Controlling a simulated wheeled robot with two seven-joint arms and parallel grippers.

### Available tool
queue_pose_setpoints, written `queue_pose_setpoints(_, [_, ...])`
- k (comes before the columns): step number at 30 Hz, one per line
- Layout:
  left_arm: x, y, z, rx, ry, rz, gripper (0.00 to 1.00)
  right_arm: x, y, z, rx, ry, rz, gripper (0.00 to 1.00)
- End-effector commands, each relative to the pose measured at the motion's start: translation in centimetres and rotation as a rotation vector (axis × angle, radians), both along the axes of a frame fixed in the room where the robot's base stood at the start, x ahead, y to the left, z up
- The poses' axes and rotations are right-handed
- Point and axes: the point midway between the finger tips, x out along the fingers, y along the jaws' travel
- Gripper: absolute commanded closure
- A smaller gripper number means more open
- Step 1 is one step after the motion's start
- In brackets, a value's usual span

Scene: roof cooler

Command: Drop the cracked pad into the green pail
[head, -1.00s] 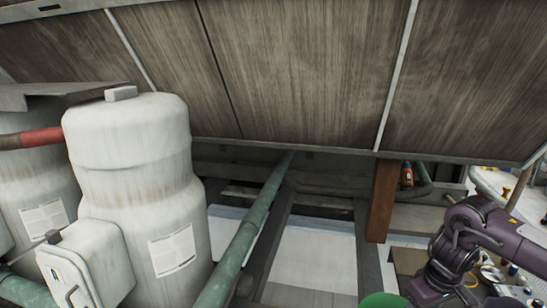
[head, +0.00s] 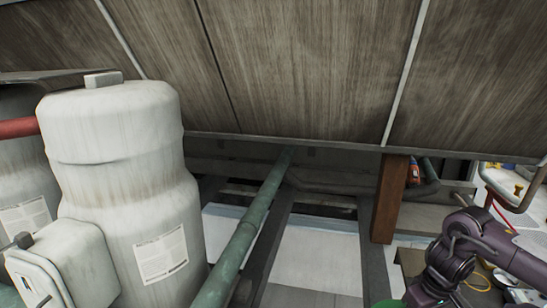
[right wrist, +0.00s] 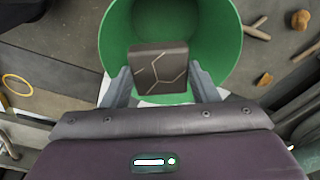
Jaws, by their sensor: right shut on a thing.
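The cracked pad (right wrist: 158,68) is a dark square block with pale crack lines. In the right wrist view my right gripper (right wrist: 160,85) is shut on it, one finger on each side. The green pail (right wrist: 222,35) is behind the pad in that view, and the pad overlaps its open mouth. I cannot tell how high the pad is above the rim. In the head view only a sliver of the green pail (head: 388,303) shows at the bottom edge, beside my purple right arm. My left gripper is not in view.
A white tank (head: 125,175) and a green pipe (head: 245,235) are at the left and middle. A brown post (head: 390,198) stands behind my right arm. In the right wrist view a yellow ring (right wrist: 17,85) and several brown pieces (right wrist: 299,20) lie around the pail.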

Motion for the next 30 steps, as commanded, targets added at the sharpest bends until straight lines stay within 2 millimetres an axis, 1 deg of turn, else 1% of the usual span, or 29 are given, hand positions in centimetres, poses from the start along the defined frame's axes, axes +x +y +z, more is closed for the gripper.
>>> queue_pose_setpoints(1, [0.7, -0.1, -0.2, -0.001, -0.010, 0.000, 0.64, 0.0, 0.0, -0.2, 0.000, -0.001, 0.000, 0.70])
queue_pose_setpoints(3, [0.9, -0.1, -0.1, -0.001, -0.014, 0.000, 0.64, 0.0, 0.0, -0.2, 0.000, -0.001, 0.000, 0.70])
queue_pose_setpoints(5, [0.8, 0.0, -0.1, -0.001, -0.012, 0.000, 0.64, 0.0, 0.0, -0.1, 0.000, -0.001, 0.000, 0.70])
queue_pose_setpoints(9, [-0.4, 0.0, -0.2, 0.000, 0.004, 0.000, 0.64, 0.0, 0.0, -0.1, 0.000, 0.000, 0.000, 0.70])
queue_pose_setpoints(10, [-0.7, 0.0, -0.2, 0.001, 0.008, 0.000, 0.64, 0.0, 0.0, -0.1, 0.000, 0.000, 0.000, 0.44])
queue_pose_setpoints(12, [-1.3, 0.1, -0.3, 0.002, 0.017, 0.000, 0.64, 0.0, 0.0, -0.1, 0.000, 0.000, 0.000, 0.34])
queue_pose_setpoints(15, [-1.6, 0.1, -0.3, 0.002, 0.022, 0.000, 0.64, 0.0, 0.0, -0.1, 0.000, 0.000, 0.000, 0.21])
queue_pose_setpoints(24, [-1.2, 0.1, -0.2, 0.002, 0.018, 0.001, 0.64, 0.0, 0.0, 0.1, 0.000, 0.000, 0.000, 0.21])
queue_pose_setpoints(26, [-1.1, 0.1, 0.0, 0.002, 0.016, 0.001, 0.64, 0.0, 0.0, 0.6, -0.001, -0.002, 0.001, 0.21])
queue_pose_setpoints(30, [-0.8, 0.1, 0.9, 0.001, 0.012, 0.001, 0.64, -0.1, -0.1, 2.6, -0.002, -0.005, 0.001, 0.21])
